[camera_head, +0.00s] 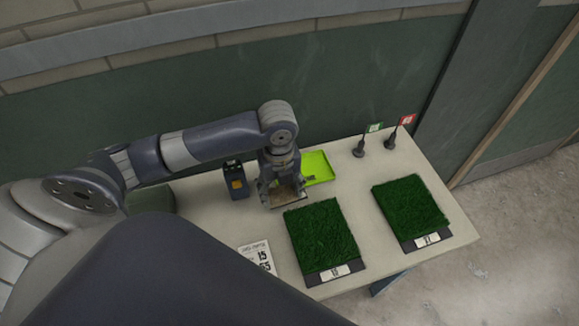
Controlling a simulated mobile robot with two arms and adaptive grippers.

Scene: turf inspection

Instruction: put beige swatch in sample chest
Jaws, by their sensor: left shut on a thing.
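My left gripper (283,192) points down over the table, just left of the lime-green tray. It is shut on a small flat beige piece (287,201), which looks like the beige swatch. The fingers hide much of it, and I cannot tell whether it touches the table. I see nothing that I can clearly name as the sample chest. My right gripper is not in view.
The pale table (345,190) carries two turf samples, one near the middle (322,236) and one at right (410,206). A lime-green tray (319,166), a dark box (236,182), a printed card (256,256) and two flagged stands (360,147) (391,140) also stand there.

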